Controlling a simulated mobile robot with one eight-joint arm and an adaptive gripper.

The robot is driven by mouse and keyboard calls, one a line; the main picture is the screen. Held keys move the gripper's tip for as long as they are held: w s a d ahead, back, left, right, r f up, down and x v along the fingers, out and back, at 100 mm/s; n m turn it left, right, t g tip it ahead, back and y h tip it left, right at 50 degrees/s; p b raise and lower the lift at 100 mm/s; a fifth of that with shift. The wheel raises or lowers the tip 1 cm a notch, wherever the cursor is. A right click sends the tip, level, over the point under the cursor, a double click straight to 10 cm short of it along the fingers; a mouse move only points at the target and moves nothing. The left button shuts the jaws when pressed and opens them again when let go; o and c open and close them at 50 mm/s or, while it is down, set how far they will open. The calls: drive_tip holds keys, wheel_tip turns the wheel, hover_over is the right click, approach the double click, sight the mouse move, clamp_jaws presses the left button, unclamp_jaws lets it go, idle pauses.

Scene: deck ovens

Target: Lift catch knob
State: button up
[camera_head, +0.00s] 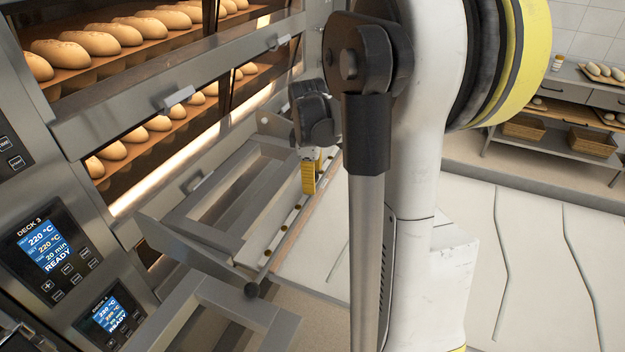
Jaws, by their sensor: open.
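A small dark round knob (252,289) sits at the near end of a thin rod at the front corner of the metal loader frame (215,235). It looks like the catch knob, in plain view. My gripper (311,177) is a dark body with yellow fingers, pointing down over the far part of the loader's right edge. It is apart from the knob, farther back and to the right of it. My gripper is open, and nothing shows between its fingers. My arm hides part of the gripper's right side, and I cannot tell its exact height above the rail.
Oven decks with bread loaves (95,40) stand at the left, with a Deck 3 control panel (50,245) below. Another metal frame (225,305) lies below the loader. My arm fills the middle. Open floor (540,270) is at the right, with a shelf table (560,110) behind.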

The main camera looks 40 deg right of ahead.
clamp_jaws()
drive_tip(key=shift+r+p, duration=0.85)
drive_tip(key=shift+r, duration=0.2)
drive_tip(key=shift+w+f, duration=0.1)
unclamp_jaws()
wheel_tip(320, 180, up, 12)
drive_tip(key=s+a, duration=0.1)
drive_tip(key=a, duration=0.1)
drive_tip(key=shift+s, duration=0.25)
drive_tip(key=shift+f, duration=0.1)
